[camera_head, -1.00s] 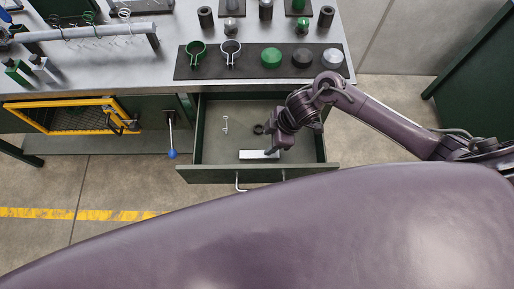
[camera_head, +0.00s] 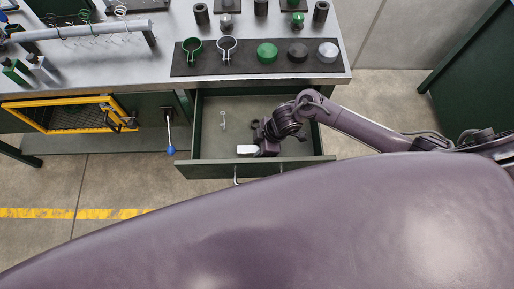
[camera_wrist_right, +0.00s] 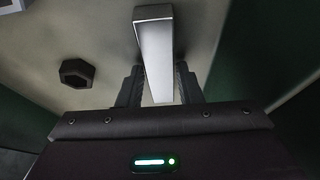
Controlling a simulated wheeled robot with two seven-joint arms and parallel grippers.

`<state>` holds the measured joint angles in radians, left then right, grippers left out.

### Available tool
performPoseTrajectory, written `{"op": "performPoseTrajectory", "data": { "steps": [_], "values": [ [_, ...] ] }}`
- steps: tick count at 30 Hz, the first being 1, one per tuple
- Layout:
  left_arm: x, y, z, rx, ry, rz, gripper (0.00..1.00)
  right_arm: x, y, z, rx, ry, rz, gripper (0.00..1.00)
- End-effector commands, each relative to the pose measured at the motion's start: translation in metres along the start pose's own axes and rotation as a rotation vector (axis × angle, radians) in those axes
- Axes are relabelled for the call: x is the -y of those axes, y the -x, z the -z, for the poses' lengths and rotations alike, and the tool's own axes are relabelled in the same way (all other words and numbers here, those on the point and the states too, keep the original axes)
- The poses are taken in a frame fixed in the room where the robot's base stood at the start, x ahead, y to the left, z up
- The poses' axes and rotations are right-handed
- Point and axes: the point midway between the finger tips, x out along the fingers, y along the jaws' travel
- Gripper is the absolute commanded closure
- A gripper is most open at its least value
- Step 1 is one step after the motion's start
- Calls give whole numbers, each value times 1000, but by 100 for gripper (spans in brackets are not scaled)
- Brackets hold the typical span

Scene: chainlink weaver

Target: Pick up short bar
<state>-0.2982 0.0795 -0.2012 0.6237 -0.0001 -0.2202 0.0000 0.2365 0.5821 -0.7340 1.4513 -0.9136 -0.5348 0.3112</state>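The short bar is a pale metal bar (camera_head: 246,149) lying in the open drawer (camera_head: 209,151) in the head view. In the right wrist view the bar (camera_wrist_right: 156,45) runs between the fingers of my right gripper (camera_wrist_right: 159,88). One dark finger is on each side of it, close to its faces. I cannot tell whether the fingers press on it or stand slightly apart. In the head view my right gripper (camera_head: 262,149) is low in the drawer at the bar's right end and hides that end. My left gripper is not in view.
A dark hex nut (camera_wrist_right: 76,73) lies left of the bar in the wrist view. A small pale key-like part (camera_head: 223,120) lies farther back in the drawer. The drawer's front wall (camera_head: 215,170) is close. The bench (camera_head: 120,60) above holds clamps and round caps.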

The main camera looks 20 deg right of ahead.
Motion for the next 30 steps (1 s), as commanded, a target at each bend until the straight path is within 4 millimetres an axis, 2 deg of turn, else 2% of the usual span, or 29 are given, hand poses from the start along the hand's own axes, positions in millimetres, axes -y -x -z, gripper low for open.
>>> {"op": "performPoseTrajectory", "data": {
  "steps": [1,7,22,26,30],
  "values": [
    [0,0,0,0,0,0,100,0,0,0,0,0,0,75],
    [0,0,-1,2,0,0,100,0,0,0,0,0,0,100],
    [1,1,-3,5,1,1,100,-2,7,4,-4,1,-4,100],
    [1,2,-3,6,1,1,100,-2,20,10,-5,2,-4,100],
    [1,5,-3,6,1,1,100,-3,47,20,-5,4,-6,100]
  ]
}}
